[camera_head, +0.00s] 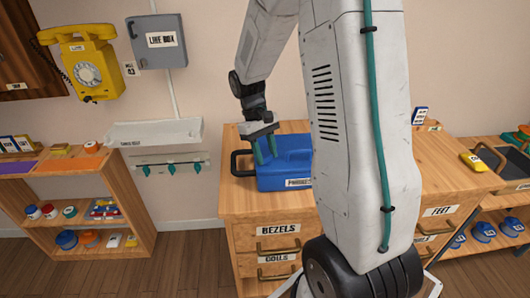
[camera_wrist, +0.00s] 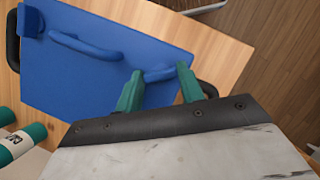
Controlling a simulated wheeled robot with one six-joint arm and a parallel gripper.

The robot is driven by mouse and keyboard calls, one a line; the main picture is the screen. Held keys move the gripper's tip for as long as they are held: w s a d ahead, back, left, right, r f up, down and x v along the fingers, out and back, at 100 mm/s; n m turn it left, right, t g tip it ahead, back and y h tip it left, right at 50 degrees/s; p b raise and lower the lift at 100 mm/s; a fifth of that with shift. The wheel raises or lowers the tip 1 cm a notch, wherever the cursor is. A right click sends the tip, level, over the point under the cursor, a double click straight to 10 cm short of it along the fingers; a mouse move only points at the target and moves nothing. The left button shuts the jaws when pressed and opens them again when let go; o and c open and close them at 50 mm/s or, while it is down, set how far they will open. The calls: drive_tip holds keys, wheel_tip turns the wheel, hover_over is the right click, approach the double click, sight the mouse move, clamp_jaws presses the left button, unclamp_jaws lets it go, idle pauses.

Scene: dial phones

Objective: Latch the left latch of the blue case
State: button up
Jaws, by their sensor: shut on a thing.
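The blue case (camera_head: 290,165) lies on top of the wooden drawer cabinet, its right part hidden behind my arm. A white label (camera_head: 298,183) is on its front. One bar (camera_wrist: 85,46) is free, and the other bar (camera_wrist: 160,73), apparently a latch, lies between my green fingertips. My gripper (camera_wrist: 158,78) is shut on that bar. In the head view my gripper (camera_head: 265,148) is over the left part of the case. Whether the latch is fastened I cannot tell.
A black handle (camera_head: 237,163) stands at the cabinet's left edge, beside the case. A yellow dial phone (camera_head: 85,65) and a grey box (camera_head: 157,42) hang on the wall. A white wall tray (camera_head: 155,133) is left of the cabinet. Green-and-white cylinders (camera_wrist: 20,145) show in the wrist view.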

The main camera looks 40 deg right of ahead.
drive_tip(key=m+y, duration=0.1)
drive_tip(key=m, duration=0.2)
drive_tip(key=m+y, duration=0.1)
drive_tip(key=m, duration=0.2)
drive_tip(key=shift+d+m+t, duration=0.2)
drive_tip(key=shift+m+t, duration=0.1)
drive_tip(key=shift+t, duration=0.1)
drive_tip(key=shift+y, duration=0.3)
drive_tip(key=o, duration=1)
drive_tip(key=v, duration=0.7)
drive_tip(key=shift+r, duration=0.35)
drive_tip(key=shift+w+d, duration=0.1)
drive_tip(key=shift+w, duration=0.05)
